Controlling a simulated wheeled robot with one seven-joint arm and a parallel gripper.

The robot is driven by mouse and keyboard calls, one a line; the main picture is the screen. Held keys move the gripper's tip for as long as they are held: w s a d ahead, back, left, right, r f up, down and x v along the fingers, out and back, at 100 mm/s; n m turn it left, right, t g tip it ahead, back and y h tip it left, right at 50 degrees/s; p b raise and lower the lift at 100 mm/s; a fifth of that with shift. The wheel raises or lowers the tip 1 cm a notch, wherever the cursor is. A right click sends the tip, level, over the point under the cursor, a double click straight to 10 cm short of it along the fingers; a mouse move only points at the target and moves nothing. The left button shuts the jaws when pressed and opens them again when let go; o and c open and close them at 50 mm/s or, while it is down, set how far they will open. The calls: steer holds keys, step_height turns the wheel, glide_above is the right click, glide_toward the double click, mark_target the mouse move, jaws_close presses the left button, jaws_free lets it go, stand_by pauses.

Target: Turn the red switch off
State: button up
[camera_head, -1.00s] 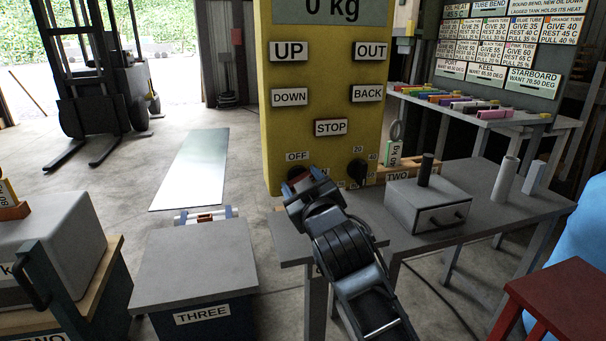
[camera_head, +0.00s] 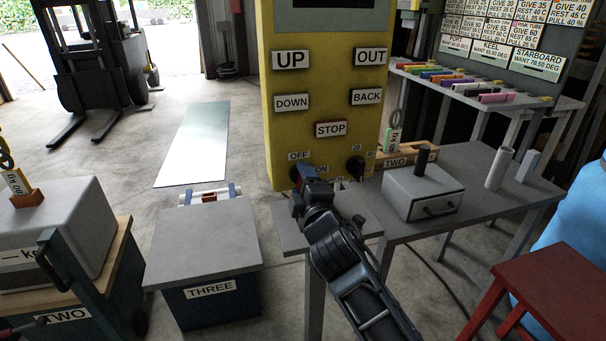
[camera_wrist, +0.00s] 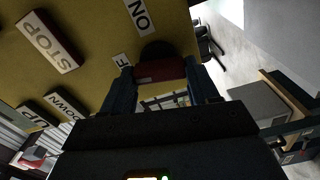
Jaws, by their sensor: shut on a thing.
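The red switch (camera_wrist: 160,70) shows in the wrist view as a dark red bar in front of a round black base, between my two fingers. It is on the yellow panel (camera_head: 322,80), beside the OFF label (camera_head: 298,156) and the ON label (camera_head: 321,169). In the head view my gripper (camera_head: 303,172) covers most of the switch at the panel's lower left. In the wrist view my gripper (camera_wrist: 160,84) is closed around the red bar, one blue finger on each side. The exact angle of the switch is hard to tell.
A black knob (camera_head: 355,167) sits to the right on the panel. UP, OUT, DOWN, BACK and STOP (camera_head: 331,130) buttons are above. A grey table (camera_head: 480,180) with a grey box (camera_head: 423,192) stands right. A grey-topped bench labelled THREE (camera_head: 205,245) stands left.

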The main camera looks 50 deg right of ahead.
steer(key=shift+r+n+p, duration=0.1)
steer(key=shift+n+p, duration=0.5)
steer(key=shift+n, duration=0.4)
steer(key=shift+w, duration=0.1)
steer(key=o, duration=1.1)
steer(key=shift+c, duration=0.2)
steer(key=shift+f, duration=0.2)
steer(key=b+v, duration=0.2)
steer(key=v, duration=0.5)
steer(key=shift+s+a, duration=0.2)
steer(key=shift+s, duration=0.15)
